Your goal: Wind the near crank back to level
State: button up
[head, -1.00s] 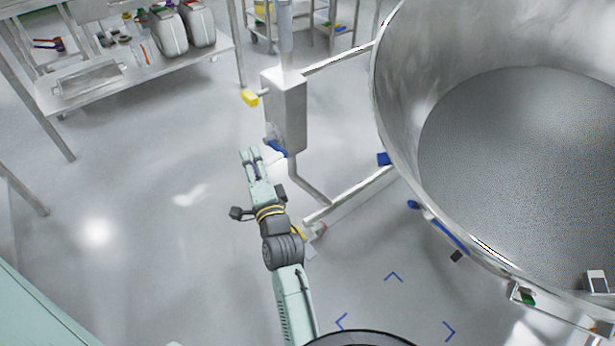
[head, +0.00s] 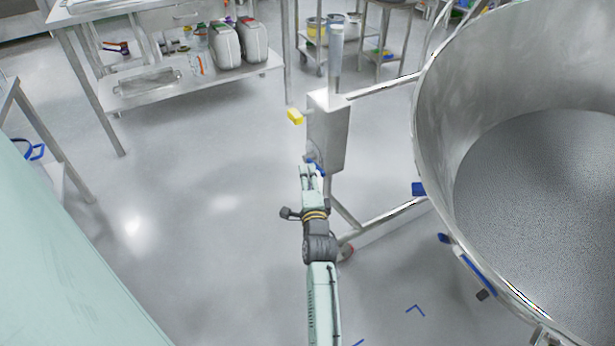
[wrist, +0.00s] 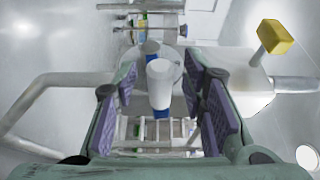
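The near crank is on the steel gearbox (head: 328,130) of the stand beside the big bowl. Its blue part (head: 316,166) shows at the low left side of the box, partly hidden by my fingertips. In the wrist view a pale round grip (wrist: 160,84) with blue at its ends points towards me, in front of a grey disc (wrist: 178,58). My gripper (head: 307,172) is at the crank. In the wrist view its purple-padded fingers (wrist: 158,100) are apart, one on each side of the grip, with visible gaps. I cannot tell how deep the grip sits between them.
A yellow knob (head: 295,116) sticks out from the box above my gripper; it also shows in the wrist view (wrist: 275,37). The large steel bowl (head: 432,130) stands to the right. A steel bench with jugs (head: 225,45) stands at the back left. The floor left of my arm is clear.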

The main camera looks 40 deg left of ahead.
jog(key=shift+w+a, duration=0.2)
jog(key=shift+c, duration=0.6)
grip_shut()
